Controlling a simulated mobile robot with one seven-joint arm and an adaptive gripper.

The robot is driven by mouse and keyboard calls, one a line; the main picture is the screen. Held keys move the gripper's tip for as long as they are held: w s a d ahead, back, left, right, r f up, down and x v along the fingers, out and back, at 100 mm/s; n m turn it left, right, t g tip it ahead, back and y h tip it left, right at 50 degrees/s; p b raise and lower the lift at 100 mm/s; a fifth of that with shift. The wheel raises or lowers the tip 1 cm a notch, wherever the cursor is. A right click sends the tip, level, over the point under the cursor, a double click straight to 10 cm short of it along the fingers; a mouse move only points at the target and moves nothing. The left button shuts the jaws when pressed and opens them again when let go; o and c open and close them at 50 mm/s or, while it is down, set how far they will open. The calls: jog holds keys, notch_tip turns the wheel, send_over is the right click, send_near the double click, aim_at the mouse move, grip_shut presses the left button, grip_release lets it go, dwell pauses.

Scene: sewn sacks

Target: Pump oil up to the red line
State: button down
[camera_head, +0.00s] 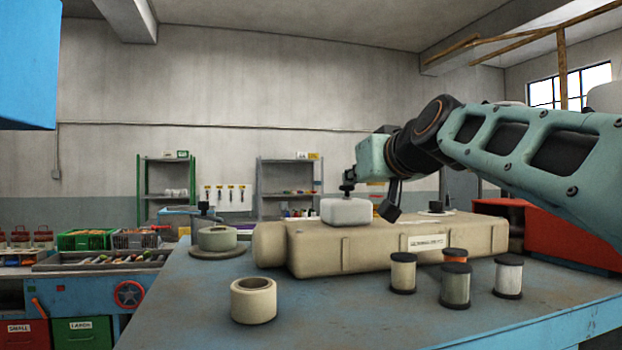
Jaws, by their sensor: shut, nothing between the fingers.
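A long beige tank (375,245) with a label lies across the blue table. A pale rounded block (347,211) sits on its top, left of the middle. My gripper (347,188) is shut and empty, at the top of this block. I cannot tell whether the gripper touches the block. Several small cylinders with dark ends stand in front of the tank, among them a cream one (404,272), a grey one (456,285) and a pale one (508,276). I cannot make out a red line or an oil level.
A cream ring-like pot (254,300) stands at the table's front left. A grey-green round pot (217,239) sits behind it. A red box (580,240) is at the right. Bare blue table (340,315) lies in front. Crates and shelves stand beyond the table.

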notch_tip(320, 180, up, 4)
jog(key=shift+f+p, duration=0.2)
jog(key=shift+p, duration=0.85)
jog(key=b+v, duration=0.3)
jog(key=v, duration=0.7)
